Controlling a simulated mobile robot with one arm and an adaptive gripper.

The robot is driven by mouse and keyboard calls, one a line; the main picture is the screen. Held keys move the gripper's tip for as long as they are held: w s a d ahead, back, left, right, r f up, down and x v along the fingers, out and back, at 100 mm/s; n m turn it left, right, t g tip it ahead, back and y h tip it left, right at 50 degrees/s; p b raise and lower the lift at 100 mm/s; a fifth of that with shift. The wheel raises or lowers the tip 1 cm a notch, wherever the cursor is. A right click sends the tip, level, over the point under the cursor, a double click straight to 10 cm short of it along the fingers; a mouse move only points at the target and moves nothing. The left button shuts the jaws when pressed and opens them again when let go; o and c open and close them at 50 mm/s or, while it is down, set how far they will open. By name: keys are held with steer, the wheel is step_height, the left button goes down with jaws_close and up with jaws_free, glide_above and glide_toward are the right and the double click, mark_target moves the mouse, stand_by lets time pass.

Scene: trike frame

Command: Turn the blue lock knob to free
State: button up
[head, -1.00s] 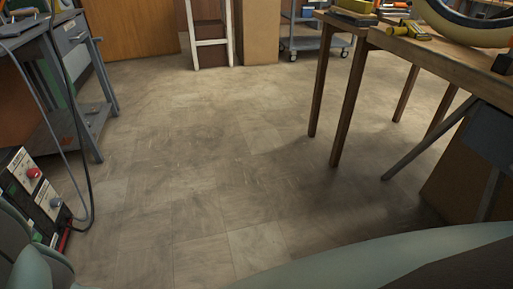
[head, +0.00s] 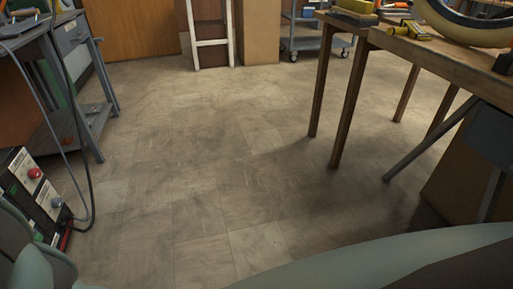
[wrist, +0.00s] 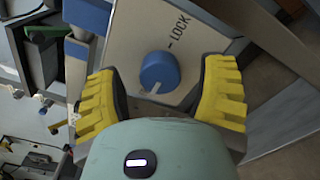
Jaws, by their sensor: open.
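The blue lock knob (wrist: 160,72) shows in the wrist view on a pale panel, with a light pointer line on it and the word LOCK (wrist: 183,32) printed beside it. My gripper (wrist: 166,95) is open, with one yellow finger on each side of the knob in the picture. I see gaps between the knob and both fingers, and I cannot tell how far the fingertips are from the panel. The knob and my gripper's fingers do not show in the head view.
A wooden workbench (head: 410,62) stands at the right with a wheel (head: 475,22) on it. The tiled floor (head: 210,150) between is clear.

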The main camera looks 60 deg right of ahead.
steer(key=v, duration=1.1)
steer(key=shift+d, duration=0.2)
steer(key=shift+s, duration=0.1)
